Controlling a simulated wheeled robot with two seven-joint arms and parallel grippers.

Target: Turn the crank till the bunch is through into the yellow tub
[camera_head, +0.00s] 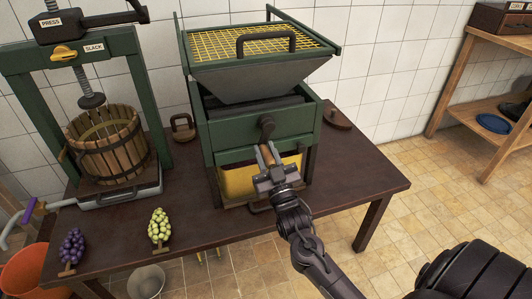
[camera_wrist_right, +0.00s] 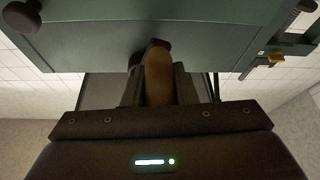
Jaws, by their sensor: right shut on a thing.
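The green crusher (camera_head: 255,128) stands on the dark table with a grey hopper (camera_head: 250,78) under a yellow grid (camera_head: 255,44). Its dark crank (camera_head: 267,126) is on the front face, with a wooden handle (camera_head: 267,154) hanging low. My right gripper (camera_head: 270,170) is shut on that handle; the right wrist view also shows the handle (camera_wrist_right: 158,75) between the fingers. The yellow tub (camera_head: 238,181) sits under the crusher, partly hidden by my gripper. No bunch shows on the grid; the hopper's inside is hidden. My left gripper is not in view.
A press with a slatted wooden basket (camera_head: 105,145) stands at the left. A purple bunch (camera_head: 72,247) and a green bunch (camera_head: 159,226) are at the table's front edge. An orange bucket (camera_head: 25,272) and a pale bucket (camera_head: 146,282) are below. The table's right side is mostly clear.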

